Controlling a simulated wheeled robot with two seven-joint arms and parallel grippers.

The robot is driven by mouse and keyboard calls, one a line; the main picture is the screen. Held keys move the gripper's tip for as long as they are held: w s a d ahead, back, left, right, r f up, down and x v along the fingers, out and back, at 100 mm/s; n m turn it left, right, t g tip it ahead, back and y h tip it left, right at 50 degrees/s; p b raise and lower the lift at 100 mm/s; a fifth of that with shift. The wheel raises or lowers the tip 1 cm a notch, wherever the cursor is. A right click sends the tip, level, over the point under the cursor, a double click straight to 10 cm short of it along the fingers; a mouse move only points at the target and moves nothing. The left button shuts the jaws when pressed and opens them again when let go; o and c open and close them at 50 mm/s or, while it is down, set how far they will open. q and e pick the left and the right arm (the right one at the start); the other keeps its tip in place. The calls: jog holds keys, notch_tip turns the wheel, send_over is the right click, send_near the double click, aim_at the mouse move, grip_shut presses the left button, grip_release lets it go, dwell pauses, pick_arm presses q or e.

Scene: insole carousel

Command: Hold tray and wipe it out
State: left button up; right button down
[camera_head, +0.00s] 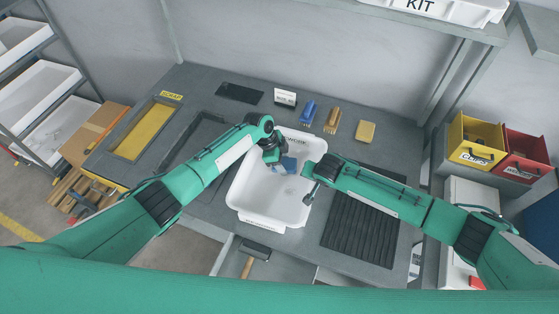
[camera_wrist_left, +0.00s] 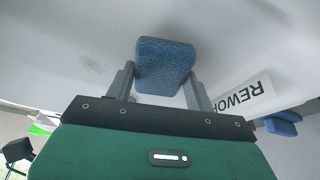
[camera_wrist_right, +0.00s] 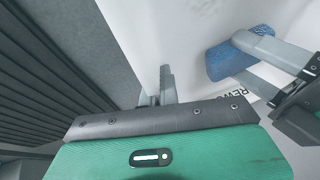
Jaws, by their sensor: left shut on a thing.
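The white tray (camera_head: 266,214), labelled REWORK, stands on the grey bench in front of me. My left gripper (camera_head: 278,164) is inside it, shut on a blue sponge (camera_head: 289,165). The left wrist view shows the sponge (camera_wrist_left: 165,66) between the two fingers, close over the tray's surface. A faint grey smudge (camera_wrist_left: 90,67) marks that surface, left of the sponge. My right gripper (camera_head: 309,196) is at the tray's right rim. In the right wrist view its fingers (camera_wrist_right: 156,92) are close together with the tray wall between them; the outer finger is partly hidden.
A ribbed black mat (camera_head: 360,232) lies right of the tray. A blue brush (camera_head: 308,111), a tan brush (camera_head: 333,118) and a yellow sponge (camera_head: 365,131) lie behind it. Yellow (camera_head: 474,143) and red (camera_head: 526,157) bins stand right. A yellow scrap opening (camera_head: 144,131) is left.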

aim_at(284, 188)
pick_arm(q)
jog(key=shift+s+a+f, duration=0.1)
jog(key=shift+s+f, duration=0.05)
jog(key=shift+s, duration=1.5)
jog(key=shift+s+a+f, duration=0.1)
jog(key=shift+s, duration=1.5)
jog(key=shift+s+r, duration=0.1)
jog(key=shift+s, duration=0.75)
jog(key=shift+s, duration=0.1)
jog(key=shift+s+r, duration=0.1)
jog(key=shift+s, duration=1.05)
jog(key=shift+w, duration=1.4)
jog(key=shift+w+d, duration=0.15)
jog(key=shift+w, duration=2.6)
